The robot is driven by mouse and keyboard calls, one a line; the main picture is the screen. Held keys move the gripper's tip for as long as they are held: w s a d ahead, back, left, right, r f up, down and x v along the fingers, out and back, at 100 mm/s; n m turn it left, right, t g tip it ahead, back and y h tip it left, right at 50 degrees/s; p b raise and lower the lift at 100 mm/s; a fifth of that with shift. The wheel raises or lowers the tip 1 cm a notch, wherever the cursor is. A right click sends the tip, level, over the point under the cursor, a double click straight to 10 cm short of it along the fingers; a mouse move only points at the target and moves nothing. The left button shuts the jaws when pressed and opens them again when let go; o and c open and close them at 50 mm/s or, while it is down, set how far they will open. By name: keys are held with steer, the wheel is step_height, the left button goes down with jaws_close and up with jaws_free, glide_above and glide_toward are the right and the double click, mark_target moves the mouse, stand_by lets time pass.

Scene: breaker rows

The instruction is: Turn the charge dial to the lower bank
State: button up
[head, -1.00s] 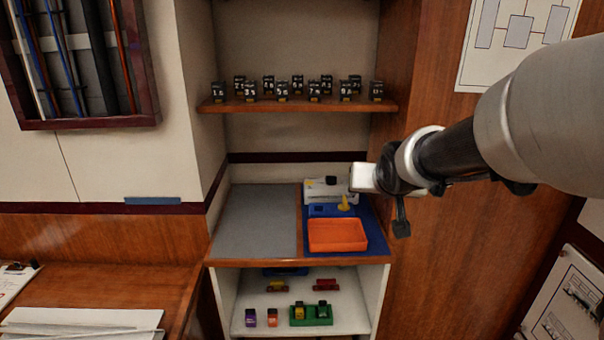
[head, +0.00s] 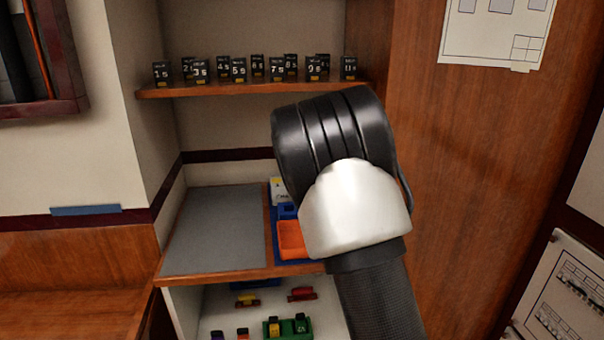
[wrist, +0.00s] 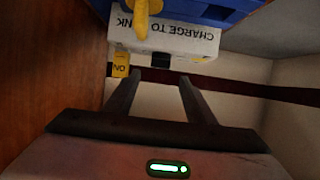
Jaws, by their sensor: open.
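In the wrist view, which is upside down, a white box (wrist: 190,42) lettered "CHARGE TO", the rest partly covered, lies beyond the fingers. A small black knob (wrist: 161,60), which looks like the charge dial, sits on it, with yellow tags at both sides. A yellow lever (wrist: 142,22) crosses the lettering. My gripper (wrist: 161,76) is open and empty, its two fingers pointing toward the knob, seemingly short of it. I cannot tell the dial's setting. In the head view only a corner of the white box (head: 279,190) shows; my arm hides the knob and fingers.
An orange tray (head: 290,240) on a blue mat stands in front of the box, partly covered by my arm. A grey surface (head: 215,230) to the left is clear. Numbered black blocks (head: 239,69) line the shelf above. A wooden wall (head: 450,170) is close on the right.

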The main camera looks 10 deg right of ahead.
steer(key=x, duration=0.7)
steer(key=c, duration=1)
steer(key=n+y+p, duration=0.1)
steer(key=p, duration=0.3)
steer(key=shift+d+r, duration=0.3)
steer(key=shift+r, duration=0.1)
steer(key=shift+c, duration=0.2)
steer(key=n+y+p, duration=0.2)
steer(key=y+p, duration=0.1)
steer(key=p, duration=0.6)
steer(key=shift+d+n+g, duration=0.15)
steer(key=shift+n+g, duration=0.15)
steer(key=shift+g, duration=0.1)
steer(key=shift+f+n+y+p, duration=0.15)
steer(key=shift+n+y+p, duration=0.3)
steer(key=shift+p, duration=0.55)
steer(key=shift+f+g+y, duration=0.25)
steer(key=shift+f+g, duration=0.05)
